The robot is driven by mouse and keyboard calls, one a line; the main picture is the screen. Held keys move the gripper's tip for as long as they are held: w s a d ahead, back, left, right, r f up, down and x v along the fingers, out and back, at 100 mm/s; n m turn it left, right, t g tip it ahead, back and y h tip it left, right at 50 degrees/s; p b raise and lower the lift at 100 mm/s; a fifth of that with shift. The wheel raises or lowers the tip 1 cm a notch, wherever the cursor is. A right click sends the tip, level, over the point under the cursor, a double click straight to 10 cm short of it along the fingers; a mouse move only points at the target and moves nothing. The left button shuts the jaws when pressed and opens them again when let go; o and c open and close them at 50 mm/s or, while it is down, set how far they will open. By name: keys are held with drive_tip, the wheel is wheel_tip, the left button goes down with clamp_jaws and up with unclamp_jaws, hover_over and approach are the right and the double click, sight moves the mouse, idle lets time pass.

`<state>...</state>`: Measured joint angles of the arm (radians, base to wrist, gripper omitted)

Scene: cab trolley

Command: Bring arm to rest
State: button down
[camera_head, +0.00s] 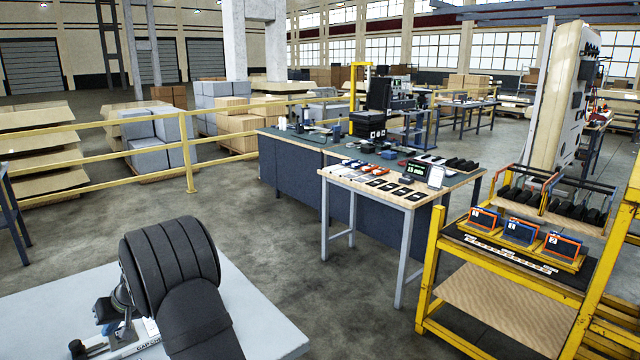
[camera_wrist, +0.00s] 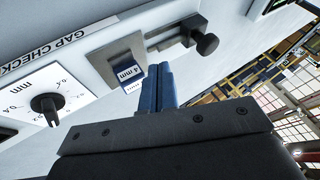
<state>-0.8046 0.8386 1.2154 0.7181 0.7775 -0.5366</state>
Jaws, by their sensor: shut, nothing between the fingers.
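My gripper (camera_wrist: 158,85) shows in the wrist view with its two blue fingers together and nothing between them. Its fingertips are close to a gap check station on a pale bench (camera_wrist: 60,30). Beside the fingers is a grey plate (camera_wrist: 105,55) with a small block marked "4 mm" (camera_wrist: 130,75); whether the fingers touch it I cannot tell. In the head view my dark arm reaches over the pale bench top (camera_head: 265,325) at the lower left and hides part of the station.
The station has a dial (camera_wrist: 45,105) and a slide with a black knob (camera_wrist: 207,44). A wooden-topped table (camera_head: 340,176) with several devices and a yellow trolley (camera_head: 428,265) with orange-framed units (camera_head: 520,232) stand to the right. Open floor (camera_head: 270,240) lies between.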

drive_tip(key=shift+s+a, duration=0.2)
drive_tip(key=shift+a, duration=0.05)
drive_tip(key=s+v, duration=0.1)
drive_tip(key=v, duration=0.9)
drive_tip(key=x, duration=1)
drive_tip(key=shift+a, duration=0.45)
drive_tip(key=w+d, duration=0.4)
drive_tip(key=shift+w+d+r, duration=0.2)
drive_tip(key=shift+w+d, duration=0.05)
drive_tip(key=s+v, duration=0.1)
drive_tip(key=v, duration=0.9)
drive_tip(key=s+a+r+h, duration=0.3)
drive_tip(key=a+r+h, duration=0.3)
drive_tip(key=a, duration=0.5)
drive_tip(key=shift+s+a+r, duration=0.35)
drive_tip(key=shift+s+r, duration=0.05)
drive_tip(key=shift+r, duration=0.15)
